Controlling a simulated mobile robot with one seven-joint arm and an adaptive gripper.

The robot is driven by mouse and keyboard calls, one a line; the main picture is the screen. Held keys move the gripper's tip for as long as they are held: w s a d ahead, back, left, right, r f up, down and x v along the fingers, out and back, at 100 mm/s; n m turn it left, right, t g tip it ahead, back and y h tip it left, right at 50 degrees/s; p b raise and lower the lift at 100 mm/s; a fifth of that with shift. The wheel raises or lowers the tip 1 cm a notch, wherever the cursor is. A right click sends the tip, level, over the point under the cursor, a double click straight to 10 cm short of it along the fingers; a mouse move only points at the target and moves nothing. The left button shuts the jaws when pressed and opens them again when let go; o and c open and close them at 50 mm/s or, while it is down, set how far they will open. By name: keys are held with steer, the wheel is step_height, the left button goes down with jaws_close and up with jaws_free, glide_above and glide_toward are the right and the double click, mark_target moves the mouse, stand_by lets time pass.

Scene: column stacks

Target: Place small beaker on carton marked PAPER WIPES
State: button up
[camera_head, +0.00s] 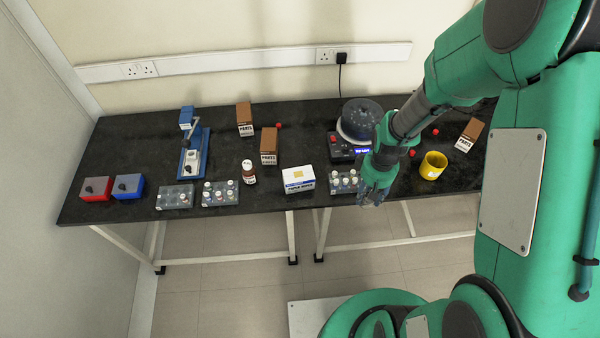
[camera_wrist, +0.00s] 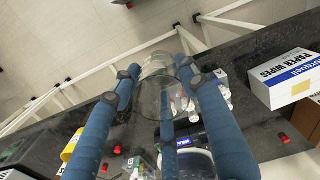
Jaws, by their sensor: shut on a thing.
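The small beaker (camera_wrist: 155,98) is clear glass and sits between the blue fingers of my gripper (camera_wrist: 163,75) in the wrist view. My gripper (camera_head: 374,192) is shut on it, over the table's front edge in the head view. I cannot make out the beaker in the head view. The white and blue carton marked PAPER WIPES (camera_head: 298,180) stands on the table to the left of my gripper. It also shows at the right of the wrist view (camera_wrist: 283,78), apart from the beaker.
A rack of vials (camera_head: 343,183) stands between the carton and my gripper. A brown bottle (camera_head: 248,172) and a PARTS carton (camera_head: 268,145) are left of and behind the carton. A yellow cup (camera_head: 432,166) and a round device (camera_head: 360,119) stand nearby.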

steer(key=s+a+r+p, duration=0.1)
steer(key=a+r+p, duration=0.1)
steer(key=a, duration=0.7)
steer(key=s+a+r+p, duration=0.1)
steer(key=a+r+p, duration=0.2)
steer(key=a, duration=0.6)
steer(key=shift+s+r+n, duration=0.25)
steer(key=shift+r+n, duration=0.15)
steer(key=shift+w, duration=0.1)
glide_above(299, 174)
steer(key=shift+w+f+b, duration=0.1)
steer(key=shift+f+b, duration=0.2)
steer(key=shift+f, duration=0.45)
steer(key=shift+f, duration=0.1)
steer(key=shift+f, duration=1.65)
steer(key=shift+f+b, duration=0.2)
steer(key=shift+b, duration=0.1)
